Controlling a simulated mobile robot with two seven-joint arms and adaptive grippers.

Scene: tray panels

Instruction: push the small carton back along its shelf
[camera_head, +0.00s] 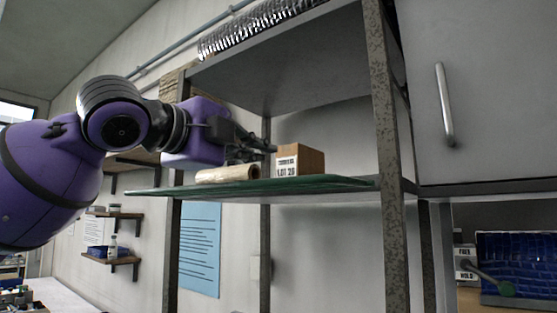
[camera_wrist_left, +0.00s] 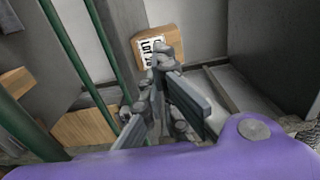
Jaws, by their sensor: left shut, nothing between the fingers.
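The small carton (camera_head: 301,161) is a brown box with a white printed label on its front face. It stands upright on the green-edged shelf (camera_head: 300,185), and it also shows in the left wrist view (camera_wrist_left: 172,41). My left gripper (camera_head: 268,147) is shut and empty, just left of the carton at about its height. In the left wrist view the fingertips (camera_wrist_left: 163,56) overlap the carton's lower edge and part of its label. I cannot tell whether they touch it. My right gripper is not in view.
A pale tan roll (camera_head: 227,174) lies on the shelf below my left gripper. Speckled rack posts (camera_head: 386,150) stand at the front right, and an upper shelf (camera_head: 290,62) hangs above. A grey cabinet door with a handle (camera_head: 445,105) is at the right.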

